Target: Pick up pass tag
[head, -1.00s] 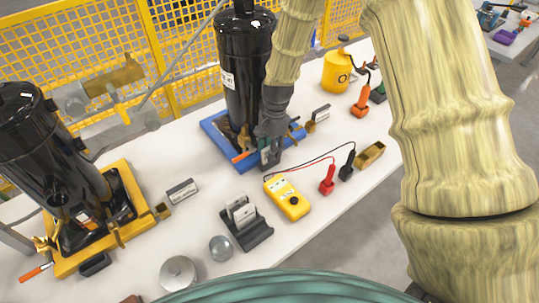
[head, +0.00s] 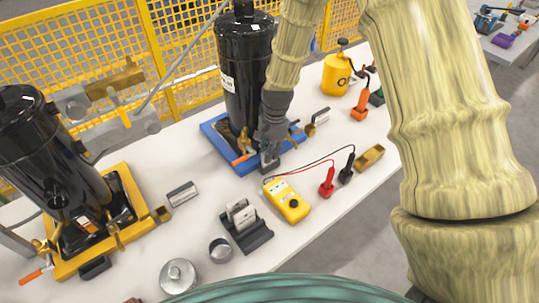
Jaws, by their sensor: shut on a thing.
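My gripper (head: 270,146) is at the front edge of the blue pallet (head: 213,132), under the black compressor cylinder (head: 245,60). Its jaws are shut on a small, flat grey thing (head: 269,161), mostly hidden by the fingers; I cannot read it or be sure that it is the pass tag. White tag-like cards (head: 243,214) stand in a black slotted holder (head: 252,241), in front of and to the left of my gripper.
A second black cylinder on a yellow pallet (head: 135,228) stands left. A grey block (head: 182,193) and round metal parts (head: 178,276) lie on the white table.

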